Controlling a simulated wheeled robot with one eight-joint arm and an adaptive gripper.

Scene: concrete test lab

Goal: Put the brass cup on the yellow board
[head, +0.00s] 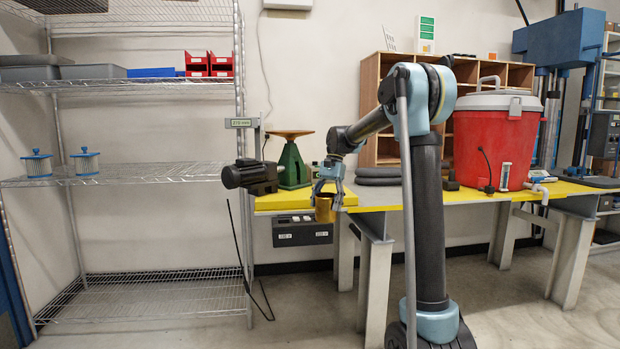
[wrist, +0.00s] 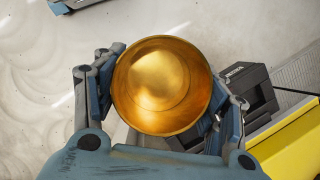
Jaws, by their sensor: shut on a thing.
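The brass cup (head: 324,210) is held upright by my gripper (head: 328,190) in the head view, in front of the table's near edge. In the wrist view I look down into the cup's open, empty inside (wrist: 162,85). My gripper's fingers (wrist: 165,90) are shut on the cup from both sides. The yellow board (head: 285,202) lies at the left end of the table, just left of the cup in the head view. A yellow slab, seemingly the board, shows at the lower right of the wrist view (wrist: 292,146), apart from the cup.
A green stand with a brass-coloured top (head: 293,165) is behind the board, with a black motor (head: 250,177) to its left. A red drum (head: 493,140) and dark pads (head: 382,176) occupy the table (head: 400,196) farther right. A dark box (head: 302,232) hangs under the tabletop.

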